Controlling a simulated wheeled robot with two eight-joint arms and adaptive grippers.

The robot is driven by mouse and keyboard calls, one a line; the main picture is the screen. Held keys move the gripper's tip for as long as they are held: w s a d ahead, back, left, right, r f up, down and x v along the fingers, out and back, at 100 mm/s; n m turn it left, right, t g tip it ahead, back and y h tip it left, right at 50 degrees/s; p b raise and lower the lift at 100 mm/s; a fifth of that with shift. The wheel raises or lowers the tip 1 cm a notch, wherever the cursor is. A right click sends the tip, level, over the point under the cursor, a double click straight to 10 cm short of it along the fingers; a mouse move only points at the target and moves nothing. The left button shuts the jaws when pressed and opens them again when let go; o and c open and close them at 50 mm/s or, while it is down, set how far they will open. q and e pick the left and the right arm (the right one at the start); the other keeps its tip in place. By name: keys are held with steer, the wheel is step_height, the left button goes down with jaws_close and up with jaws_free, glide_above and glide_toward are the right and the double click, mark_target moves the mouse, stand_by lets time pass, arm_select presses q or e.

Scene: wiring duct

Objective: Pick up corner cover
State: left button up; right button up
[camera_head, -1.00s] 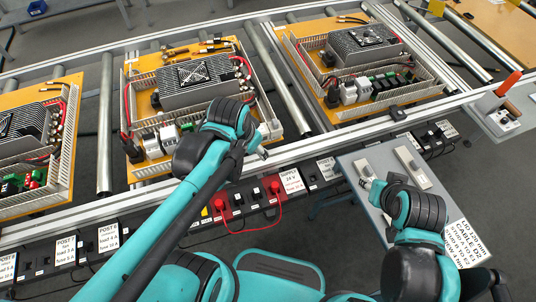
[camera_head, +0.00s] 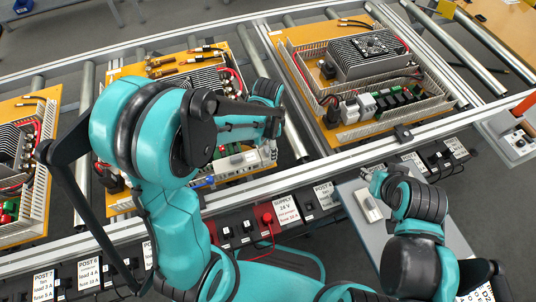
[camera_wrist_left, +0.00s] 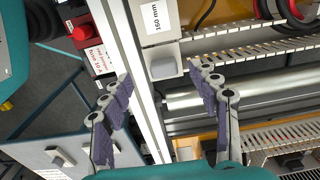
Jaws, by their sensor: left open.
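In the left wrist view, a small pale grey block (camera_wrist_left: 163,67), which looks like the corner cover, sits by a corner of the slotted wiring duct (camera_wrist_left: 245,50). My left gripper (camera_wrist_left: 166,88) is open around its line of view, one finger on each side, and the jaws are empty. I cannot tell how far above the block the fingertips are. In the head view, my left forearm hides much of the middle board (camera_head: 126,205), and the left fingertips are not clear. My right arm's end (camera_head: 376,182) is over the grey side table; its jaws are too small to read.
The right board (camera_head: 335,142) carries a finned power unit (camera_head: 368,55) inside ducts. A metal rail (camera_head: 345,158) runs along the front of the boards. A grey side table (camera_head: 352,222) holds a pale strip (camera_head: 368,206). A red button (camera_head: 267,218) is on the supply strip.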

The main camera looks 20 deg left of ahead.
arm_select(q)
step_height(320, 180, down, 4)
steer(key=shift+a+r+b, duration=0.1)
steer(key=shift+r+b, duration=0.1)
steer(key=shift+b, duration=0.5)
steer(key=shift+r, duration=0.1)
steer(key=c, duration=0.9)
steer(key=shift+r+p, duration=0.4)
steer(key=shift+r, duration=0.1)
steer(key=r, duration=0.1)
steer(key=r+p, duration=0.2)
steer(key=r, duration=0.1)
steer(key=shift+w+d, duration=0.15)
steer(key=shift+d, duration=0.2)
steer(key=w+d+r+p, duration=0.1)
steer(key=d+r, duration=0.1)
steer(key=d, duration=0.1)
steer(key=w+d+r+p, duration=0.1)
steer(key=w+d+r, duration=0.1)
steer(key=d, duration=0.1)
steer(key=w+d+r+p, duration=0.1)
steer(key=d+r, duration=0.1)
steer(key=d, duration=0.2)
steer(key=shift+w, duration=0.4)
